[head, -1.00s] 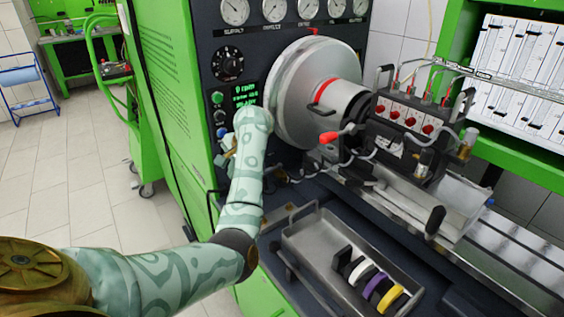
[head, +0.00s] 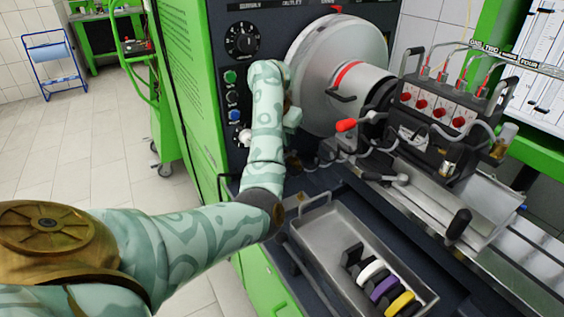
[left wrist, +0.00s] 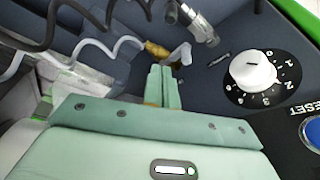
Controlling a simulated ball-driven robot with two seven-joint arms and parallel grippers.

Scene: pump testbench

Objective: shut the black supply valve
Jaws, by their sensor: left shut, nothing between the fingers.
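My left gripper (left wrist: 160,85) shows in the left wrist view with its two pale green fingers together and nothing between them. In the head view my left arm mostly hides it beside the front panel. Just past the fingertips in the left wrist view is a brass fitting (left wrist: 155,49) with a short pale grey lever (left wrist: 180,56). I cannot tell whether the fingers touch that lever. No black valve handle can be made out for certain; I cannot tell whether this fitting is the supply valve. My right gripper is not in view.
A white numbered dial (left wrist: 250,70) and a blue button (left wrist: 312,130) are close by. Hoses (left wrist: 92,48) and a metal fitting (left wrist: 197,22) are near the fingers. The flywheel (head: 335,65), a red-tipped lever (head: 346,125) and a metal tray (head: 320,225) stand to the right.

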